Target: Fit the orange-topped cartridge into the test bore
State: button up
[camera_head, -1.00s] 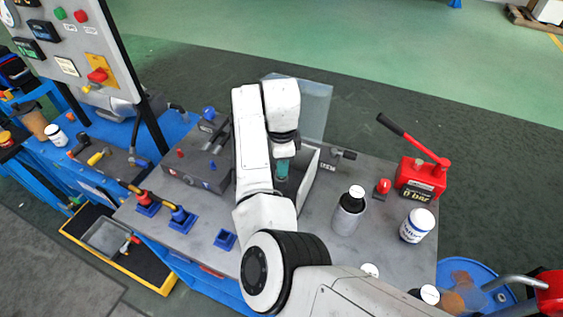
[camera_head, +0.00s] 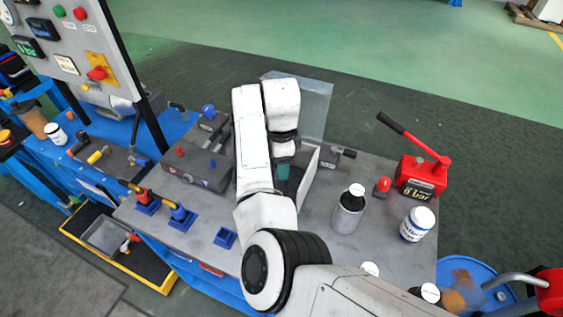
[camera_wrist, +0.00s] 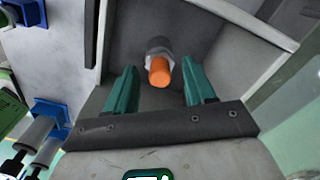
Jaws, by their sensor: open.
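The orange-topped cartridge (camera_wrist: 159,68) shows in the wrist view inside a grey-walled box (camera_wrist: 240,18). It has a silver-grey body under the orange end. My gripper (camera_wrist: 160,84) is open, its teal fingers to either side of the cartridge's orange end and apart from it. In the head view my gripper (camera_head: 283,172) is down at the grey box (camera_head: 308,170), and my arm hides the cartridge. I cannot tell whether the cartridge sits in the test bore; no bore opening is clearly visible.
A clear panel (camera_head: 315,100) stands behind the box. A dark bottle (camera_head: 348,215), a white jar (camera_head: 417,224) and a red hand pump (camera_head: 418,178) stand to its right. Blue sockets (camera_head: 225,239) and a grey fixture (camera_head: 195,165) lie to its left.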

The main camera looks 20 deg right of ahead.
jog(key=shift+r+p, duration=2.15)
jog(key=shift+r, duration=0.4)
notch_tip(320, 180, up, 11)
jog(key=b, duration=0.2)
jog(key=shift+f, duration=0.15)
jog(key=shift+f, duration=0.1)
